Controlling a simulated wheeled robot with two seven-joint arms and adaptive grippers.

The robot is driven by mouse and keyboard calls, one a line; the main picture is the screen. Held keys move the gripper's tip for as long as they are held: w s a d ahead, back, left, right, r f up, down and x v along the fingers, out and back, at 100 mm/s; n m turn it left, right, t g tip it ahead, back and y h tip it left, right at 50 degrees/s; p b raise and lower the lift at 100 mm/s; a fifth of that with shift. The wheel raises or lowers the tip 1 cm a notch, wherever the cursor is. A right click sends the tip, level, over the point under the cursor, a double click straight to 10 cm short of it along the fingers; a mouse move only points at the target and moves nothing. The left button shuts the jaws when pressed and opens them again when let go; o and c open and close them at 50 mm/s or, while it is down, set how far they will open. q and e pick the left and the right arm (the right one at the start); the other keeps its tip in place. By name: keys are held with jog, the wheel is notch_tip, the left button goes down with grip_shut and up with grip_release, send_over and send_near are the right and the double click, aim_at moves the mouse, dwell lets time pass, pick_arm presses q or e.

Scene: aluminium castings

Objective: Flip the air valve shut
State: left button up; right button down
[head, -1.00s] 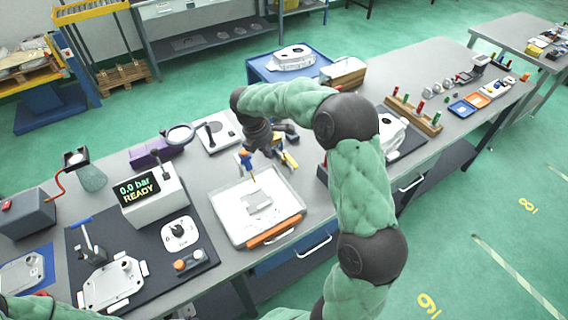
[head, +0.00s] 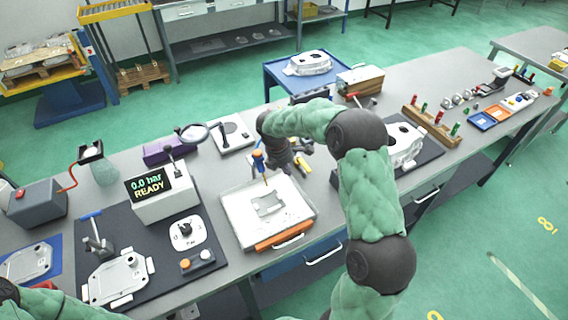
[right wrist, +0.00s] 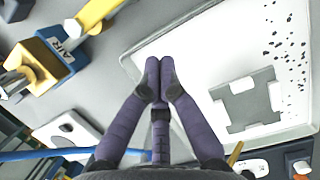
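The air valve (right wrist: 62,52) shows at the upper left of the right wrist view. It has a yellow body, a blue block lettered AIR, a brass fitting and a yellow lever (right wrist: 96,14) slanting up to the right. In the head view the valve (head: 304,164) is small and partly hidden behind my right gripper (head: 286,166). In the right wrist view the right gripper's purple fingers (right wrist: 160,74) meet at the tips with nothing between them. My left gripper is out of view.
The white tray (head: 233,222) with an orange front handle holds a grey plate (head: 268,204). A box reading 0.0 bar READY (head: 150,187) stands to the left. A wooden rack (head: 432,127) is to the right.

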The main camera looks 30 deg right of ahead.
aim_at(303, 163)
jog(key=shift+x, duration=1)
jog(key=d, duration=0.2)
jog(key=shift+s+d+r+b, duration=0.1)
jog(key=shift+d+r+b, duration=0.15)
jog(key=shift+b, duration=0.1)
jog(key=shift+s+d, duration=0.1)
jog(key=shift+d, duration=0.55)
jog(key=shift+s+d+r+n+p, duration=0.1)
jog(key=shift+s+d+n+p, duration=0.05)
jog(key=shift+n+p, duration=0.2)
jog(key=shift+s+d+n+p, duration=0.15)
jog(key=shift+d+n+p, duration=0.05)
jog(key=shift+n+p, duration=0.3)
